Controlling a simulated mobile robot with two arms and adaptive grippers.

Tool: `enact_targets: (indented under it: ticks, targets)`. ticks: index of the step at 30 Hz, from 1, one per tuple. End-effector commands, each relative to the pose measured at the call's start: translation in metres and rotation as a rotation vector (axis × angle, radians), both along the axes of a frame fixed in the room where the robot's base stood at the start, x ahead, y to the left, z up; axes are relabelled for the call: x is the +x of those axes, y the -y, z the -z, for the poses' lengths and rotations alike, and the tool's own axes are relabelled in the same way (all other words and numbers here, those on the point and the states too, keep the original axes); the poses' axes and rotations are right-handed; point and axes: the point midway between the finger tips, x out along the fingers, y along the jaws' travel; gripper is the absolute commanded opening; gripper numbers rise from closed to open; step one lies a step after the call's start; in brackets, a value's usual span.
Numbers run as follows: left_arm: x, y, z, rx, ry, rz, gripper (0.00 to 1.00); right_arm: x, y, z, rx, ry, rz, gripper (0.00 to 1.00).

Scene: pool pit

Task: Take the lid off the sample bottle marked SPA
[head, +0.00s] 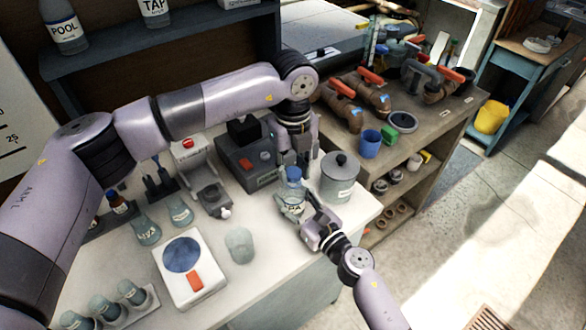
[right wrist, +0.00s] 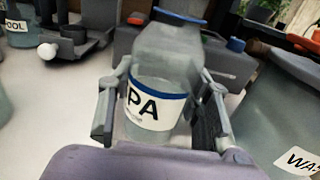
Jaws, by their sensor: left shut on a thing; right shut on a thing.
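The SPA sample bottle (head: 293,197) is pale grey with a blue lid (head: 293,174). It stands near the right front of the white bench. In the right wrist view the bottle (right wrist: 160,100) shows the letters "PA" on its label, and a blue rim (right wrist: 178,17) at its neck. My right gripper (head: 303,214) is shut on the bottle's body from the front, with a finger on each side. My left gripper (head: 292,164) reaches down from above and is shut on the blue lid. The lid is at the bottle's top; whether it is loose I cannot tell.
A lidded grey canister (head: 340,180) stands close to the right of the bottle, marked "WAS" in the right wrist view. A dark instrument box (head: 246,160) is behind left. A clear beaker (head: 239,245) and a white scale-like device (head: 190,270) stand left, with several other bottles.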

Motion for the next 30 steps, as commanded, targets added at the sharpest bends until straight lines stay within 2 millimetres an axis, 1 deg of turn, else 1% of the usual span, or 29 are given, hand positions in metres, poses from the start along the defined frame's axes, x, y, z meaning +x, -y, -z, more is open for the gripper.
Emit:
enact_targets:
  ticks: [9,21,26,30]
  targets:
    - [0.0,0.0,-0.011,0.001,0.002,0.0,0.0,0.0,0.0,0.0,0.0,0.0,0.0,0.0]
    - [0.0,0.0,-0.014,0.0,0.001,0.0,0.0,0.0,0.0,0.0,0.0,0.0,0.0,0.0]
    - [0.0,0.0,-0.029,-0.001,0.002,0.0,0.0,0.0,0.0,0.0,0.0,0.0,0.0,0.0]
    - [0.0,0.0,-0.047,0.0,0.001,0.0,0.0,0.0,0.0,0.0,0.0,0.0,0.0,0.0]
